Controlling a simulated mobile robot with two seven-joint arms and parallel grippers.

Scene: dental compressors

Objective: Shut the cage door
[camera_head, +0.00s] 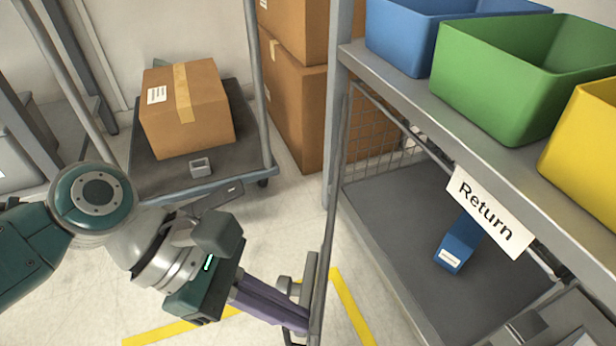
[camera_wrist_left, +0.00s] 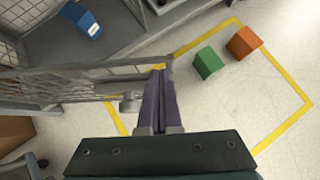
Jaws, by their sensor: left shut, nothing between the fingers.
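The cage door (camera_head: 328,215) stands open, seen almost edge-on in the head view. In the left wrist view the mesh door (camera_wrist_left: 75,85) stretches from the left edge to the middle, with a knob-like handle (camera_wrist_left: 129,104) on it. My left gripper (camera_head: 300,318) is shut and empty. Its purple fingers reach the door's free edge beside the handle; I cannot tell whether they touch it. The cage (camera_head: 390,230) under the shelf is open at the front and holds a blue box (camera_head: 458,243). My right gripper is not in view.
A "Return" sign (camera_head: 488,213) hangs from the shelf, with blue, green (camera_head: 500,85) and yellow bins above. A cart (camera_head: 190,185) with a carton stands at the left. Green (camera_wrist_left: 207,62) and orange (camera_wrist_left: 243,42) blocks lie inside yellow floor tape.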

